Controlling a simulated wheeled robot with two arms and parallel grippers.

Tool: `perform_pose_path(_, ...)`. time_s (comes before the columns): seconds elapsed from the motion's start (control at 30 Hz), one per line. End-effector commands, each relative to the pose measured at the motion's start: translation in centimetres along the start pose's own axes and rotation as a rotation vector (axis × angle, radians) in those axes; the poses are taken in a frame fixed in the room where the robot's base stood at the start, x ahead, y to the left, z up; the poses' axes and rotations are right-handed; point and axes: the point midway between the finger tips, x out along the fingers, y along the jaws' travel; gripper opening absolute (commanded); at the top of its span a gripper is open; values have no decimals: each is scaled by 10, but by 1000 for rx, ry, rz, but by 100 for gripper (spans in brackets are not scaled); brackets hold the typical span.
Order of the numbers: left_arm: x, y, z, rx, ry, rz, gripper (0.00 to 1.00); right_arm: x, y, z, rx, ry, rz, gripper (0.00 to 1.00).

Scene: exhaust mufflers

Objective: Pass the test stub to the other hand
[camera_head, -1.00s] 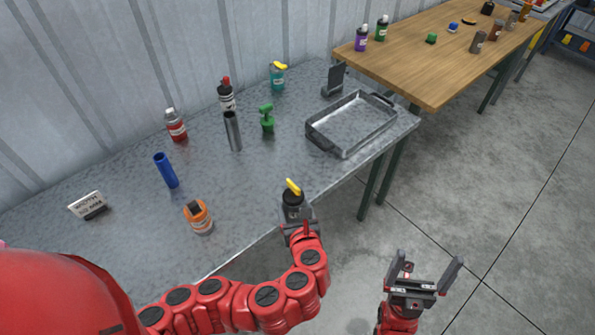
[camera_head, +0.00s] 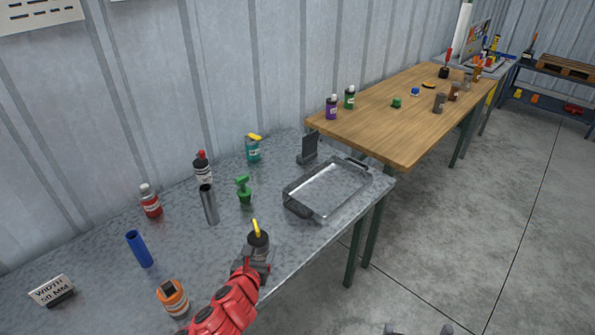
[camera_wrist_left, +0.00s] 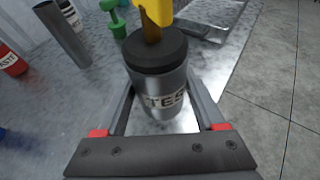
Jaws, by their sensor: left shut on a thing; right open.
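The test stub (camera_wrist_left: 160,88) is a grey metal cylinder with a black top, a yellow handle and a label of which "TES" shows in the left wrist view. It is upright between the fingers of my left gripper (camera_head: 258,262), which is shut on it. In the head view the stub (camera_head: 258,240) is over or near the front edge of the metal table; whether it touches the top is unclear. My right gripper (camera_head: 418,330) is open at the bottom edge of the head view, right of the stub and apart from it. Only its fingertips show.
A wooden table (camera_head: 385,140) stands behind. Floor at right is clear.

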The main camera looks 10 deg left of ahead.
Motion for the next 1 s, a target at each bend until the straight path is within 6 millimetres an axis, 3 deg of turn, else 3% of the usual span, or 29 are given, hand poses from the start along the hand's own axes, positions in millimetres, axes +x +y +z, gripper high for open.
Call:
perform_pose_path(0.5, -23, -119, 59, 53, -3, -134, 8, 0, 0, 0, 0, 0, 0, 100)
perform_pose_path(0.77, -24, -140, 66, 62, 4, -154, 8, 0, 0, 0, 0, 0, 0, 100)
perform_pose_path(1.0, 1, -157, 60, 63, 7, -152, 8, 0, 0, 0, 0, 0, 0, 100)
